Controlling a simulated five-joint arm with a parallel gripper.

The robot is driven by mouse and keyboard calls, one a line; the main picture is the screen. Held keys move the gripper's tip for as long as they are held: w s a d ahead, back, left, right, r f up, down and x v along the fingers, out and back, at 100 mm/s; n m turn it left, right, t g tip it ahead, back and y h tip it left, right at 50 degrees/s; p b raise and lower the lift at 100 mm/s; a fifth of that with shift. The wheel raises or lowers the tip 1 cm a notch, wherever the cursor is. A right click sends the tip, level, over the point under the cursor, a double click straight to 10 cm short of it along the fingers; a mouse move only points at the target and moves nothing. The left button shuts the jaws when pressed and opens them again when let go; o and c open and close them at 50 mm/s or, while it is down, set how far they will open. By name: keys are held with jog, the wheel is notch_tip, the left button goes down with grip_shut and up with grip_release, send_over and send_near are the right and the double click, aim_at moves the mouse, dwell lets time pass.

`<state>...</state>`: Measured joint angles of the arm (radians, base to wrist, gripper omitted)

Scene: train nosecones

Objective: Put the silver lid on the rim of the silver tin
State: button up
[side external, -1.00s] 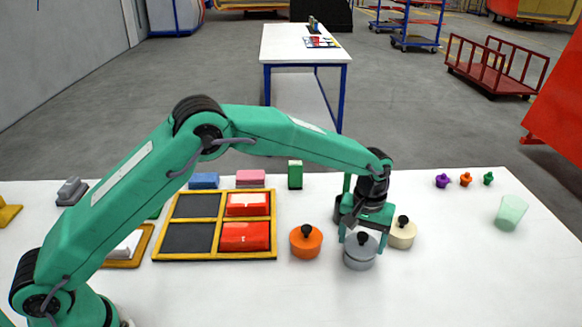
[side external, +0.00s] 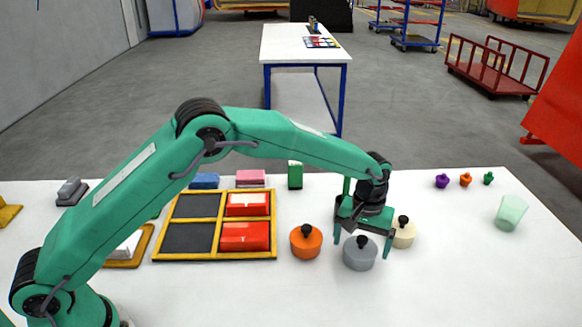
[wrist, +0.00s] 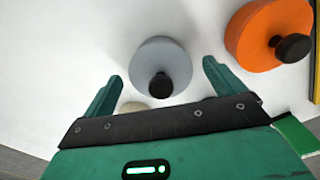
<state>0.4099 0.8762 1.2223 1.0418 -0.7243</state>
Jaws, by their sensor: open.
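The silver lid (side external: 360,243), a grey disc with a black knob, sits on top of the silver tin (side external: 360,262) on the white table. It looks level; the seam between lid and tin is too small to make out. In the wrist view the silver lid (wrist: 160,52) shows from above, with its black knob towards the gripper, and hides most of the tin. My gripper (side external: 363,246) is open, with one finger on each side of the lid and apart from it. The wrist view also shows the gripper (wrist: 161,70) with its fingers wide apart.
An orange lidded tin (side external: 305,243) stands close on the left. A cream one (side external: 403,233) stands just behind on the right. A yellow-framed tray (side external: 215,258) with red blocks lies further left. A pale green cup (side external: 510,213) stands far right; the front right table is clear.

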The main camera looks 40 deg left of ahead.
aim_at(359, 239)
jog(key=shift+r, duration=0.15)
notch_tip(359, 239, up, 12)
dwell(0.6)
dwell(0.5)
jog(key=s+a+r+m+t, duration=0.2)
jog(key=s+a+r+t, duration=0.1)
jog(key=s+a+r, duration=1.1)
jog(key=s+a+f+t, duration=0.1)
jog(key=s+a, duration=0.3)
jog(key=s, duration=0.4)
jog(key=s+a+f+m+t, duration=0.1)
jog(key=s+a+f, duration=0.3)
jog(key=s, duration=0.5)
jog(key=shift+s+a+m+t, duration=0.3)
jog(key=shift+a, duration=0.45)
jog(key=shift+f, duration=0.1)
